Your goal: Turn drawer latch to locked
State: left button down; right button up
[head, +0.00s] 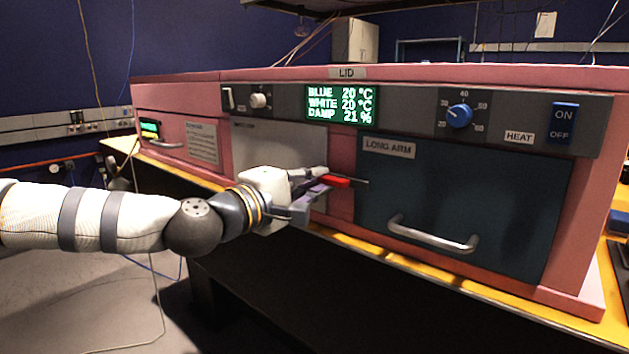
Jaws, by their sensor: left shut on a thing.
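The pink foam enclosure has a dark teal drawer front (465,203) labelled LONG ARM, with a curved metal handle (432,236). The drawer front looks closed in the frame. A red latch lever (336,182) lies about level at the drawer's left edge, with a thin metal end reaching onto the drawer front. My left gripper (318,182) comes in from the left and is shut on the red latch. Its fingers hide the left part of the latch. My right gripper is not in view.
The control strip above holds a green display (341,104), a white knob (259,100), a blue knob (459,115) and a blue ON/OFF switch (563,122). A pale panel (270,143) is behind my gripper. The yellow bench edge (400,262) runs below.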

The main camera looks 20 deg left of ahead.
pick_arm(q)
jog(key=c, duration=1.7)
grip_release()
jog(key=shift+d, duration=0.1)
jog(key=v, duration=1.2)
